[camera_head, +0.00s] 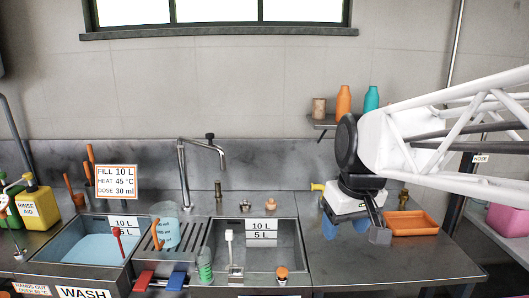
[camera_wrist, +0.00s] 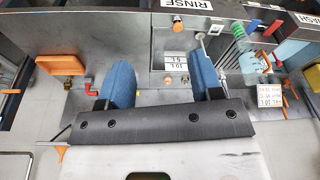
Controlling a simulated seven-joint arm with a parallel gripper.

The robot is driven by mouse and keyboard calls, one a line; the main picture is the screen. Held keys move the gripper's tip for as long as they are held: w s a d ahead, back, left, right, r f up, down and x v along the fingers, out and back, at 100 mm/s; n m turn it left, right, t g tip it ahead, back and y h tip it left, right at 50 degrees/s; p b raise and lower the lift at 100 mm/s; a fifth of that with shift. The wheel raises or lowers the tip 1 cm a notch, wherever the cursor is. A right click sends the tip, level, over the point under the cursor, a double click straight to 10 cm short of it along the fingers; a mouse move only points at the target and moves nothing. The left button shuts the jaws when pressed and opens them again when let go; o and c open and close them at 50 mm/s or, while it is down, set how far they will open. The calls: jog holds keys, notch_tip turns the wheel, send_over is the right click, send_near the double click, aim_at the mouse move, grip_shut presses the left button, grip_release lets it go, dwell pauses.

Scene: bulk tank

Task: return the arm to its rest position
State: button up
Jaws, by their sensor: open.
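My arm reaches in from the right in the head view. My gripper (camera_head: 341,228) hangs over the steel counter right of the rinse sink, its blue fingertips pointing down. In the wrist view my gripper (camera_wrist: 162,72) has two blue fingers spread wide apart, with nothing held between them. I cannot tell exactly how high the fingertips are above the counter. Part of the counter behind my wrist is hidden.
An orange tray (camera_head: 411,223) lies right of my gripper. Left are the rinse sink (camera_head: 304,262), a jug (camera_head: 165,228) and the wash sink (camera_head: 70,262) with blue liquid. A wall shelf (camera_head: 323,123) with bottles stands behind my arm. The front right counter is clear.

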jog(key=s+d+f+m, duration=0.3)
jog(key=s+f, duration=0.6)
jog(key=s, duration=0.3)
jog(key=shift+s+h, duration=0.25)
jog(key=shift+h, duration=0.15)
